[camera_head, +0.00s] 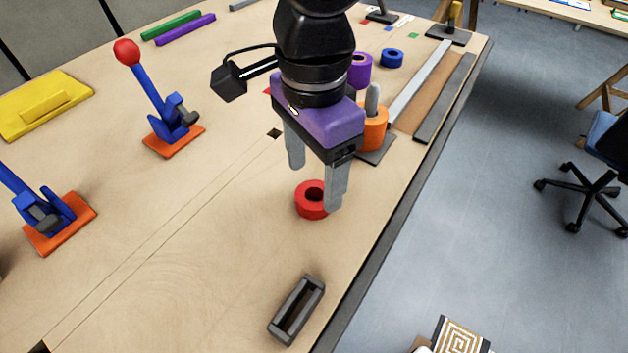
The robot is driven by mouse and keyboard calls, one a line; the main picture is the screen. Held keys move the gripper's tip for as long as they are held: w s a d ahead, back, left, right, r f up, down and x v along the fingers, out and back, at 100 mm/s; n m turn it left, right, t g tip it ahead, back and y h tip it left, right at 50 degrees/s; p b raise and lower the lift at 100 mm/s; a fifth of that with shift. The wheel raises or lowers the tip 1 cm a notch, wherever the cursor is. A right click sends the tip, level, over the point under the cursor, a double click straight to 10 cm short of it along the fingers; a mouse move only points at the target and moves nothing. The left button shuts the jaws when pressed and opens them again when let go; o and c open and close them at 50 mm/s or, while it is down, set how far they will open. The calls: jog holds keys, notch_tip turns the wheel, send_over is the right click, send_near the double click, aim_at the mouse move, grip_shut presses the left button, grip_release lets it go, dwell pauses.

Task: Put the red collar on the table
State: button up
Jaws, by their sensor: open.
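The red collar (304,205) is a thick ring with a dark central hole. It lies flat on the wooden table (200,230), near the table's right edge. My gripper (314,188) is open, its two grey fingers pointing down. The right finger covers part of the collar's right side, and the left finger shows behind and to the left of it. Nothing is held between the fingers. From this one view I cannot tell whether the right finger touches the collar.
An orange collar (374,134) sits around a grey peg behind my gripper, with purple (362,70) and blue (392,58) rings beyond. A dark slotted block (279,327) lies in front. Blue toggle clamps (172,125) stand at left. The table between is clear.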

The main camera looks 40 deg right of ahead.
notch_tip(320, 180, up, 9)
jog(key=shift+p, duration=0.3)
jog(key=shift+f, duration=0.1)
dwell(0.4)
